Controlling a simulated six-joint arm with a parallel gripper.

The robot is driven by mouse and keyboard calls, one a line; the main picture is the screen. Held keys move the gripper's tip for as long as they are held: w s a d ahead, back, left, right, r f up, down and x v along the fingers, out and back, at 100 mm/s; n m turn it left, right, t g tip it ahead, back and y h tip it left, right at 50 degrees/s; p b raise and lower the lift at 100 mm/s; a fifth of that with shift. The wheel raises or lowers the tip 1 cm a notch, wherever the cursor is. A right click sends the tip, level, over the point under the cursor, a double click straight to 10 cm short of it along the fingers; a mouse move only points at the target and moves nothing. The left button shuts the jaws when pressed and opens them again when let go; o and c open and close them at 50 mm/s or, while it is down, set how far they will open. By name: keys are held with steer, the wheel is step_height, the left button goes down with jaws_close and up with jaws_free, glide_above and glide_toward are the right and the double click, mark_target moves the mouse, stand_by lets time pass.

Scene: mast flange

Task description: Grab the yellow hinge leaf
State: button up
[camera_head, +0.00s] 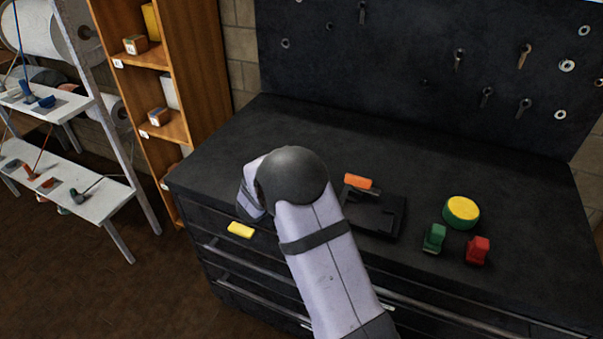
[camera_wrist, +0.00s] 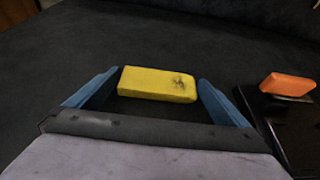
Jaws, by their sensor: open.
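The yellow hinge leaf (camera_head: 240,230) lies flat near the bench's front left edge, just below my arm in the head view. In the wrist view the yellow leaf (camera_wrist: 157,84) shows as a block with a dark smudge, between the two blue fingers. My gripper (camera_wrist: 159,77) is open, with a finger at each end of the leaf and dark gaps visible near its ends. I cannot tell exactly how far down the fingers reach. In the head view my arm mostly hides the gripper.
An orange piece (camera_head: 358,181) rests on a black fixture (camera_head: 385,222) to the right. Farther right are a yellow-topped green disc (camera_head: 460,212), a green part (camera_head: 434,238) and a red part (camera_head: 478,250). A dark pegboard (camera_head: 400,80) stands behind. The bench's back left is clear.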

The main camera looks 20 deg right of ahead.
steer(key=shift+r, duration=0.1)
steer(key=c, duration=1.1)
steer(key=shift+r, duration=0.1)
step_height(320, 180, up, 10)
steer(key=shift+b, duration=0.4)
steer(key=shift+a, duration=0.1)
